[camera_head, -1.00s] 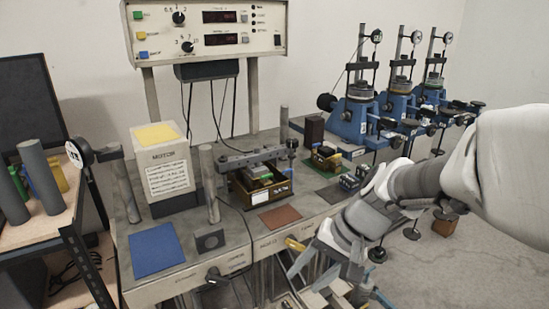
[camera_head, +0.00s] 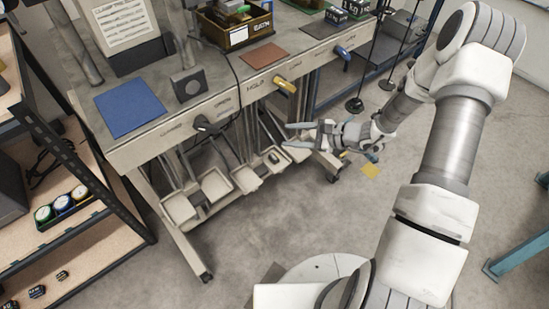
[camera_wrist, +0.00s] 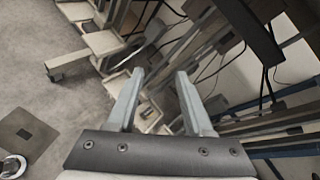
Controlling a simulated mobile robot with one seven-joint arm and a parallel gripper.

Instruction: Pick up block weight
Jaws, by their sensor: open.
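No object is clearly marked as the block weight. Small dark block-shaped pieces (camera_head: 37,291) lie on the lower shelf at the bottom left of the head view, far from my gripper. A small dark piece (camera_head: 273,157) lies in one of the hanging trays under the bench, close to my gripper. My gripper (camera_head: 287,134) is in front of the bench near the yellow handle, its fingers pointing left. In the wrist view my gripper (camera_wrist: 160,74) is open, with nothing held between its fingers.
The bench (camera_head: 180,122) carries a blue mat (camera_head: 130,107) and a red mat (camera_head: 263,56). Several pale trays (camera_head: 215,184) hang below it. A shelf rack (camera_head: 130,228) stands at left, with round-topped pieces (camera_head: 62,204). Open floor (camera_head: 235,235) lies in front.

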